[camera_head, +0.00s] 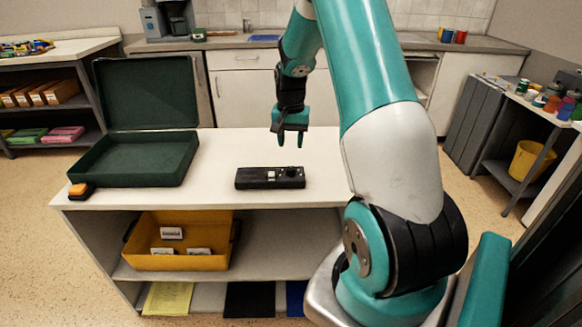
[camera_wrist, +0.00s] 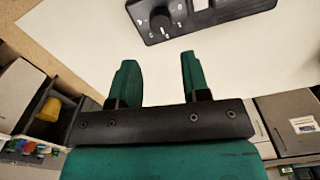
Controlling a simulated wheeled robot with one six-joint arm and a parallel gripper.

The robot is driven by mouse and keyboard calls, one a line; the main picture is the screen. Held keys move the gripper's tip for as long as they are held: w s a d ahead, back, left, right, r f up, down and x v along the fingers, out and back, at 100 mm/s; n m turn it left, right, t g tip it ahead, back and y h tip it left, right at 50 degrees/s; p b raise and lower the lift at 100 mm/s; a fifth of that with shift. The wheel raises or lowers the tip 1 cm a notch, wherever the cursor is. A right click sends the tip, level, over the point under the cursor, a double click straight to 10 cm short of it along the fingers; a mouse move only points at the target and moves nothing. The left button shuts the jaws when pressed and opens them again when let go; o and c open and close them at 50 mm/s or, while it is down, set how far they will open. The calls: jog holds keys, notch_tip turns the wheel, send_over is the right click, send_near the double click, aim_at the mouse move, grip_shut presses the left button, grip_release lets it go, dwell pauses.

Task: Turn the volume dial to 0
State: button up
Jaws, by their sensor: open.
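A black control panel (camera_head: 257,178) lies flat on the white table top, with a light switch or label near its middle. Its round black volume dial (camera_head: 291,172) sits at the right end in the head view. In the wrist view the dial (camera_wrist: 160,20) is at the top left, with small white marks around it and a white pointer mark at its lower edge; the marks are too small to read. My gripper (camera_head: 290,141) hangs above and behind the panel, pointing down. Its two teal fingers (camera_wrist: 157,80) are apart with nothing between them, clear of the dial.
An open dark green case (camera_head: 135,160) stands on the left of the table (camera_head: 220,148), with an orange and black object (camera_head: 81,190) at its front corner. A yellow bin (camera_head: 180,262) is on the shelf below. The table around the panel is clear.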

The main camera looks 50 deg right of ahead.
aim_at(291, 168)
notch_tip(291, 168, down, 9)
jog(key=shift+f, duration=0.15)
jog(key=c, duration=0.6)
jog(key=shift+c, duration=0.2)
